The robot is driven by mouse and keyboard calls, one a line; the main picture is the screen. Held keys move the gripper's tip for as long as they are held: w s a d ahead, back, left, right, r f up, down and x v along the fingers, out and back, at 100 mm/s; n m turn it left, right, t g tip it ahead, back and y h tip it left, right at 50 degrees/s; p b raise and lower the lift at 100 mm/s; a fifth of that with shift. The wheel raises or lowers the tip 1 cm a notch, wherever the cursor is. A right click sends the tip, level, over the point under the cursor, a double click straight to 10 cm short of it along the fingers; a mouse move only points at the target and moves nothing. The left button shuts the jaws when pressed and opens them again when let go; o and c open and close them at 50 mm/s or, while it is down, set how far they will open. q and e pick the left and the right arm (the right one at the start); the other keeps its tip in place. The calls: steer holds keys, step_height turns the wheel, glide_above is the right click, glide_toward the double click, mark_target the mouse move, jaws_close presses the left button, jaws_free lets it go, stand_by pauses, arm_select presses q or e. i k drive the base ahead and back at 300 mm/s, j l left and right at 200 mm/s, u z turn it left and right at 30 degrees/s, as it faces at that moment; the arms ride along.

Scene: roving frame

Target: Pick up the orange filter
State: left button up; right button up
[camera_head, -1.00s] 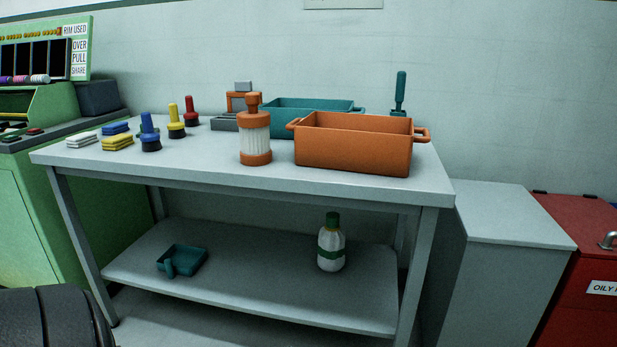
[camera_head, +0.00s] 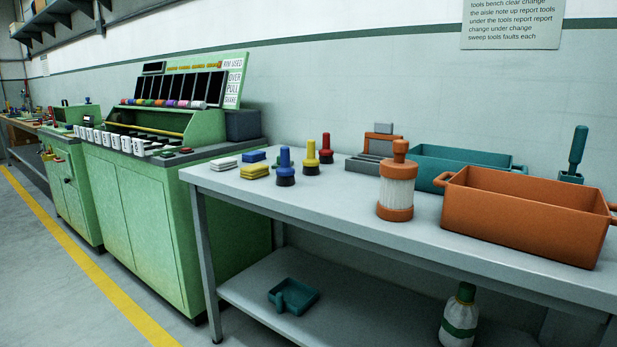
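The orange filter (camera_head: 397,182) stands upright on the grey table (camera_head: 330,217). It has an orange cap with a knob, a pale ribbed middle and an orange base. It is just left of the orange bin (camera_head: 522,219), with a small gap between them. Neither of my grippers shows in the head view.
Teal bin (camera_head: 450,160) and a grey-orange device (camera_head: 378,150) stand behind the filter. Blue (camera_head: 285,167), yellow (camera_head: 310,158) and red (camera_head: 326,149) handled tools stand to its left, near sponges (camera_head: 254,171). The lower shelf holds a teal dustpan (camera_head: 293,296) and a bottle (camera_head: 460,318).

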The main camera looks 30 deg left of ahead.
mark_target(398, 175)
steer(key=i+u, duration=0.25)
steer(key=i, duration=0.15)
steer(key=i+l+u, duration=0.25)
steer(key=i, duration=0.15)
steer(key=i+l+u, duration=0.25)
steer(key=j+z, duration=0.25)
steer(key=i+j, duration=0.05)
steer(key=j, duration=0.05)
